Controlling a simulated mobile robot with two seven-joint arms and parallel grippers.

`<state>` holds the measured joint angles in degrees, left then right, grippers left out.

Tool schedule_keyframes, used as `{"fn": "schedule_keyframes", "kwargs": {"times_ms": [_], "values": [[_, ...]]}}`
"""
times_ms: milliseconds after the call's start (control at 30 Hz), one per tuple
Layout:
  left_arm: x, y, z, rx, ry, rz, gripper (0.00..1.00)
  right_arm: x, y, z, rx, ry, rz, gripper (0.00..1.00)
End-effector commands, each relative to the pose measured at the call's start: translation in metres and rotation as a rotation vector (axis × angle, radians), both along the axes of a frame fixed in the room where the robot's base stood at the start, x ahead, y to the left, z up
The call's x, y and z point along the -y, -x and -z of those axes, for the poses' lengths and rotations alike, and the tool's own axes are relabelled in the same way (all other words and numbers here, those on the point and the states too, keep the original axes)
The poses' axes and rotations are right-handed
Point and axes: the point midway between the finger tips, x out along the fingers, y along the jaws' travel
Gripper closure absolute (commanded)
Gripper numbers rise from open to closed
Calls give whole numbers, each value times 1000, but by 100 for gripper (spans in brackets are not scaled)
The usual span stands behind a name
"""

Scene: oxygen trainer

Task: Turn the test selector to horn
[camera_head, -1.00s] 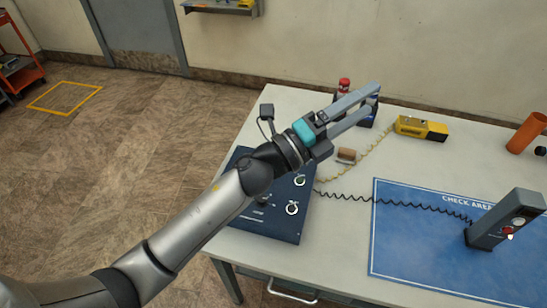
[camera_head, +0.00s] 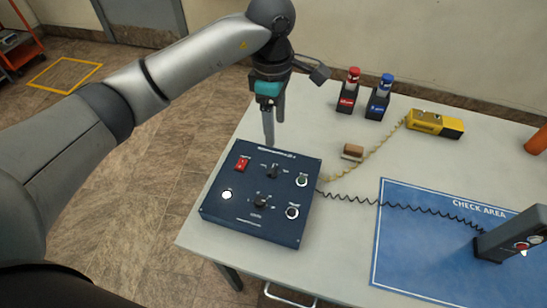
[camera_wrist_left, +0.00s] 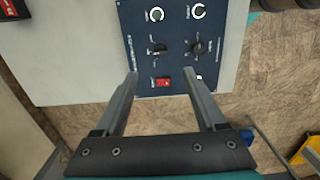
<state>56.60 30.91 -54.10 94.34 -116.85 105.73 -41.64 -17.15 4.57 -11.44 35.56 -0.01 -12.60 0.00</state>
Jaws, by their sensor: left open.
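The dark blue control panel (camera_head: 240,222) lies on the near left part of the table. It bears two black knobs, an upper one (camera_head: 273,171) and a lower one (camera_head: 260,202); their labels are too small to read, so I cannot tell which is the test selector. In the left wrist view the same upper knob (camera_wrist_left: 160,48) and lower knob (camera_wrist_left: 198,47) lie beyond my fingertips. My left gripper (camera_head: 274,131) points down above the panel's far edge, open and empty, apart from both knobs. In the left wrist view its fingers (camera_wrist_left: 161,80) straddle the red switch (camera_wrist_left: 163,82) from above.
A white lamp (camera_head: 227,195) and two round sockets share the panel. Red (camera_head: 348,98) and blue (camera_head: 378,102) bottles, a brown block (camera_head: 353,151) and a yellow device (camera_head: 434,123) stand farther back.

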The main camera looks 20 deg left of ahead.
Motion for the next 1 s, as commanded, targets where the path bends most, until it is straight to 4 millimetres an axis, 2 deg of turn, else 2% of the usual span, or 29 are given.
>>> {"fn": "schedule_keyframes", "kwargs": {"times_ms": [133,233,700,900,1000], "values": [[-9,-1,4,-1,-41,-2,28,0,0,0,-1,0,0,50],[-8,0,16,-3,-38,-2,28,0,0,1,-1,0,0,50],[-7,0,114,-4,-34,-2,28,0,1,6,-2,1,-1,50],[-7,0,142,-2,-34,-2,28,0,1,9,-2,1,-1,50],[-7,-1,148,0,-34,-1,28,0,1,9,-2,1,-1,50]]}}
